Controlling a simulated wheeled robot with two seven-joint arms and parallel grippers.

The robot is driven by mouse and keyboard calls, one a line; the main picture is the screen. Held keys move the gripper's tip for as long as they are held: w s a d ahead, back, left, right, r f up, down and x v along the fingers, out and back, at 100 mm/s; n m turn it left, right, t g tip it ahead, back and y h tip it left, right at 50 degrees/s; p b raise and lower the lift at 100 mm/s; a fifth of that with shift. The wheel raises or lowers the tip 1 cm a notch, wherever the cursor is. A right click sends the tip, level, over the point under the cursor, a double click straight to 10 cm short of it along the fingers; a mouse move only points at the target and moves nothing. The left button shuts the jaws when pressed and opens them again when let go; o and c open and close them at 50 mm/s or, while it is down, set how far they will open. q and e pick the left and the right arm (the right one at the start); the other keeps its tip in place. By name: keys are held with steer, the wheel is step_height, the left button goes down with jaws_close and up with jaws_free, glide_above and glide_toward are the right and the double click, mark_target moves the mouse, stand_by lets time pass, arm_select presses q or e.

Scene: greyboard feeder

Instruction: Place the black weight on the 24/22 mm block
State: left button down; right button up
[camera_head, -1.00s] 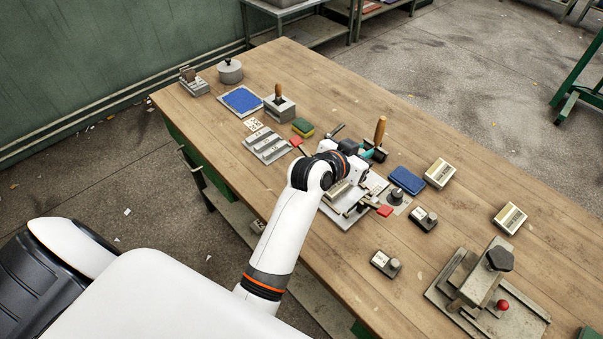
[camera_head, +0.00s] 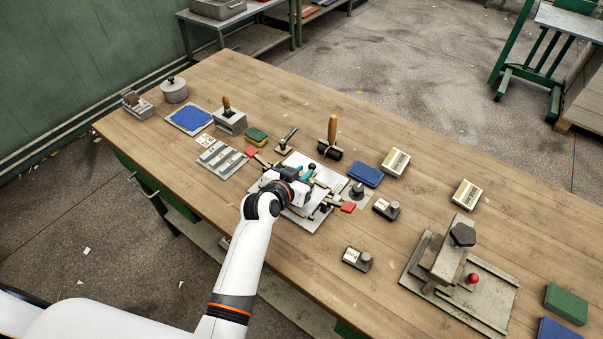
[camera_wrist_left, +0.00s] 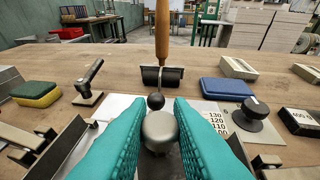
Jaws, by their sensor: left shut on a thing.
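My left gripper (camera_head: 310,174), with teal fingers, is over the white board (camera_head: 303,222) mid-bench. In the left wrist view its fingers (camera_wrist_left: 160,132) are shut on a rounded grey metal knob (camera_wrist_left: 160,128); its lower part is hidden. A small black ball (camera_wrist_left: 155,101) shows just beyond it. A black weight with a knob (camera_head: 358,189) stands on a grey plate right of the gripper, apart from it; it also shows in the left wrist view (camera_wrist_left: 252,112). I cannot read any label as 24/22 mm, so I cannot tell which block that is. My right gripper is not in view.
A wooden-handled roller (camera_head: 331,135) stands beyond the gripper. A blue pad (camera_head: 366,174), labelled blocks (camera_head: 386,208) and a press with a red knob (camera_head: 473,279) are to the right. A sponge (camera_head: 256,136) and a slotted grey plate (camera_head: 222,159) are to the left.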

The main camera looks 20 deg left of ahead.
arm_select(q)
steer(key=c, duration=1.3)
jaws_free()
steer(key=shift+r, duration=0.1)
steer(key=v, duration=1.2)
steer(key=shift+b, duration=0.35)
